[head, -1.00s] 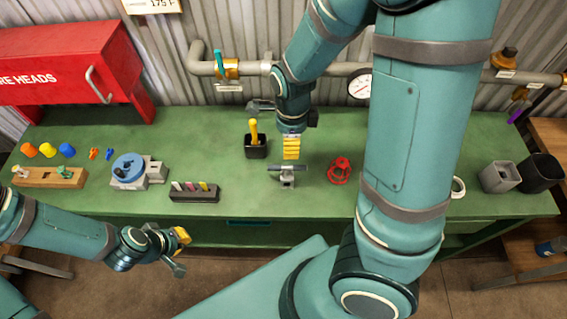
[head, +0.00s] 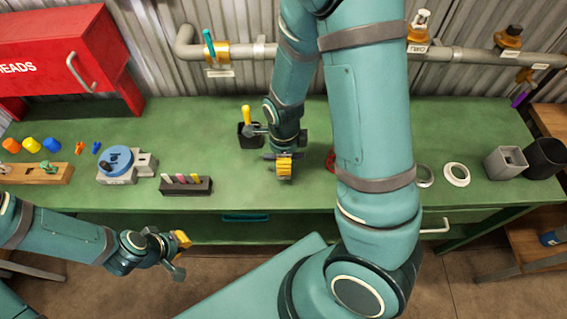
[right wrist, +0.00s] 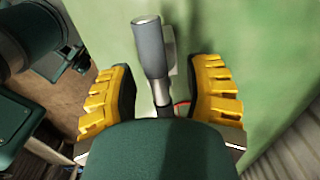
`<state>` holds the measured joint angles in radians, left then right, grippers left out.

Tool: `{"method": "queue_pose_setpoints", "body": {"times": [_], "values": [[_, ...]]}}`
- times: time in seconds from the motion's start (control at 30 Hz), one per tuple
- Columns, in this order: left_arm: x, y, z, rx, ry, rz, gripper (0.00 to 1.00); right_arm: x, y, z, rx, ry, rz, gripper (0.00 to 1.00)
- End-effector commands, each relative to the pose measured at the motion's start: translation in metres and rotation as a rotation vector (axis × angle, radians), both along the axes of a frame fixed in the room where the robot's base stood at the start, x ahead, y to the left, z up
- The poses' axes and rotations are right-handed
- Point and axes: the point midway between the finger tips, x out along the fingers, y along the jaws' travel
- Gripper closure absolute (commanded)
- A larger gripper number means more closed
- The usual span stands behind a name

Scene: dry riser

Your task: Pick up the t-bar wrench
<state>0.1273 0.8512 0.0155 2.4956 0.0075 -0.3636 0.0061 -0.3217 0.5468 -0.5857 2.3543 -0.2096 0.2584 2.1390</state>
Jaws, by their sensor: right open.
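The t-bar wrench shows in the right wrist view as a grey cylindrical bar (right wrist: 150,50) on a darker stem, between the two yellow fingers of my open right gripper (right wrist: 163,75). The fingers stand apart from the bar on both sides. In the head view my right gripper (head: 284,165) is down over the wrench at the middle of the green bench, hiding most of it and its small grey stand. My left gripper (head: 180,255) is in front of the bench, away from the wrench, and its opening is unclear.
A black cup with a yellow-handled tool (head: 246,115) stands just left of my right gripper. A red handwheel (head: 331,160) is close on the right, partly hidden by my arm. A dark block with coloured pegs (head: 186,186) lies left. The bench (head: 225,165) is clear between.

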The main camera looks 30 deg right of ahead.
Motion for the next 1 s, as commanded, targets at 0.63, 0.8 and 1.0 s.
{"method": "queue_pose_setpoints", "body": {"times": [0.63,0.8,1.0], "values": [[-0.001,0.0,-0.002,0.0,0.002,-0.001,1.0,0.001,0.0,-0.007,0.001,-0.002,0.001,1.0],[-0.001,0.0,-0.002,0.0,0.002,-0.001,1.0,0.001,0.0,-0.007,0.001,-0.002,0.001,1.0],[0.001,0.0,0.004,0.0,-0.002,0.002,1.0,0.001,0.0,0.01,0.0,-0.005,0.001,1.0]]}}
